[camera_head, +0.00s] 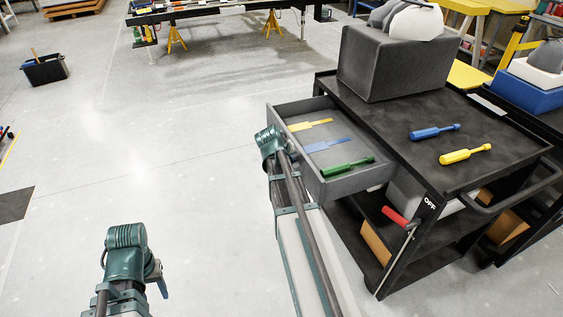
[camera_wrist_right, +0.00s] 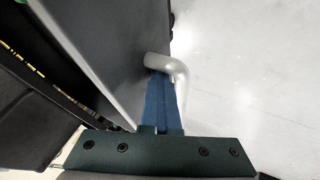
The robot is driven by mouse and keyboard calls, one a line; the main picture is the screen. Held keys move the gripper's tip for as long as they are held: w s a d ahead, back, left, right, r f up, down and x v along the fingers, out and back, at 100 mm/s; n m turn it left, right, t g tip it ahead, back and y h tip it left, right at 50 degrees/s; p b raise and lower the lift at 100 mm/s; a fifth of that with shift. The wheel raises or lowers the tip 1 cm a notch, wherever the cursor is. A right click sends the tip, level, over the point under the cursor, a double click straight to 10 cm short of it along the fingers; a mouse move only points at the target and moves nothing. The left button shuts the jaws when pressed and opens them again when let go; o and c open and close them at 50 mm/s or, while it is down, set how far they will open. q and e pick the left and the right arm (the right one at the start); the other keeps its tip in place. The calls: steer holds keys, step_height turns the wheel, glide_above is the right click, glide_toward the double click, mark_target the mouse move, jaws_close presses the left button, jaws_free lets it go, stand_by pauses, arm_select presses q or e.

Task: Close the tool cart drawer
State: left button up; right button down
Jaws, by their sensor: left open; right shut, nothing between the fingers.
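The black tool cart (camera_head: 395,120) stands at the right with its grey drawer (camera_head: 358,183) pulled out to the left. A yellow tool (camera_head: 310,125), a blue tool (camera_head: 327,145) and a green screwdriver (camera_head: 348,168) lie in it. My right arm reaches the drawer's front in the head view, where its fingertips are hidden. In the right wrist view, my right gripper (camera_wrist_right: 163,78) is shut and empty, with its blue fingers close against the pale drawer handle (camera_wrist_right: 180,72); I cannot tell whether they touch. My left gripper (camera_head: 160,276) is open, low at the left, away from the cart.
A dark grey box (camera_head: 393,62) and two screwdrivers, blue (camera_head: 434,132) and yellow (camera_head: 465,156), are on the cart top. A red-handled tool (camera_head: 397,215) is on the cart's lower part. A second cart with a blue bin (camera_head: 540,92) stands behind. Floor left of the drawer is clear.

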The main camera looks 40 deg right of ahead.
glide_toward(351, 152)
steer(key=w+d+f, duration=0.1)
steer(key=d, duration=0.1)
steer(key=w+d+f, duration=0.1)
steer(key=d, duration=0.1)
steer(key=d+f, duration=0.1)
steer(key=d, duration=0.1)
steer(key=shift+w, duration=0.4)
steer(key=shift+a, duration=0.15)
steer(key=p+v, duration=0.8)
steer(key=v, duration=0.2)
steer(key=shift+f, duration=0.1)
